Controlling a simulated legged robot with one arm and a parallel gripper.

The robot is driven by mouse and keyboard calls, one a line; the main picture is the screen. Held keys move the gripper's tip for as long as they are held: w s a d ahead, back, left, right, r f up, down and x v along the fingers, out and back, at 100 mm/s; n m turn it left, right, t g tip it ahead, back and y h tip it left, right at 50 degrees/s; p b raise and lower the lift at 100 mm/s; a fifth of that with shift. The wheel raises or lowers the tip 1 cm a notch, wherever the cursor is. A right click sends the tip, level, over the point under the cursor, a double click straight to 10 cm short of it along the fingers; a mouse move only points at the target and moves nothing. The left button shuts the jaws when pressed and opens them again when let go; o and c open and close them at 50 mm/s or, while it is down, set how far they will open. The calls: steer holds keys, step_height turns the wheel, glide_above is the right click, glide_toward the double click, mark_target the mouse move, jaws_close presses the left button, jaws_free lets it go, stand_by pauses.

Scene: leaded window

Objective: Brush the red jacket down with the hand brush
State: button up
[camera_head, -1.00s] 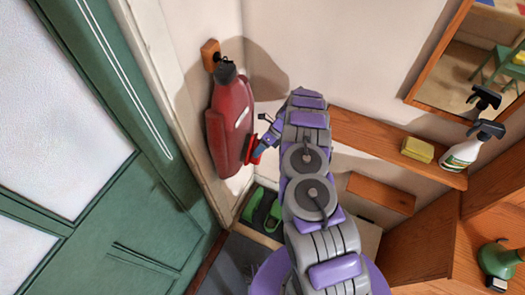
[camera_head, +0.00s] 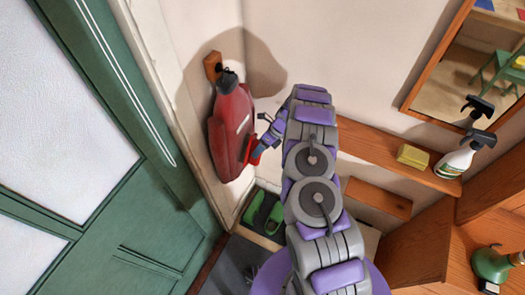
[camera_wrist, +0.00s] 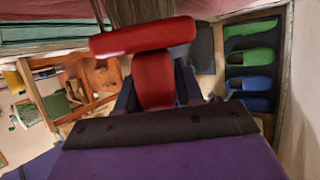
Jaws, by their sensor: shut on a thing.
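The red jacket (camera_head: 229,130) hangs from a wooden peg (camera_head: 213,66) on the wall beside the green door. Its red cloth also fills the top edge of the wrist view (camera_wrist: 45,18). My gripper (camera_head: 261,150) is at the jacket's lower right side, shut on the red hand brush (camera_head: 253,158). In the wrist view the brush (camera_wrist: 145,38) lies crosswise, its handle between my fingers and its bristles (camera_wrist: 138,12) pointing up toward the jacket. The bristles appear to meet the cloth, but the contact itself is hidden.
A green door (camera_head: 130,215) is at the left. Green shoes (camera_head: 265,213) stand on a low rack below the jacket; blue ones show in the wrist view. A wooden shelf (camera_head: 365,143) at right holds a yellow sponge (camera_head: 412,156) and a spray bottle (camera_head: 457,160). A mirror hangs above.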

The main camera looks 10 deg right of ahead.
steer(key=shift+a+f+b, duration=0.15)
steer(key=shift+f+b, duration=0.55)
steer(key=shift+f, duration=1.05)
steer(key=shift+f+b, duration=1.05)
steer(key=shift+f, duration=1.3)
steer(key=shift+r+p, duration=2.1)
steer(key=shift+r, duration=2.05)
step_height(320, 180, down, 8)
steer(key=b, duration=0.3)
steer(key=shift+f+b, duration=0.1)
steer(key=shift+b, duration=0.25)
steer(key=s+d+p, duration=0.1)
steer(key=s+d, duration=0.2)
steer(key=d, duration=0.2)
steer(key=shift+s, duration=0.2)
steer(key=shift+s, duration=0.1)
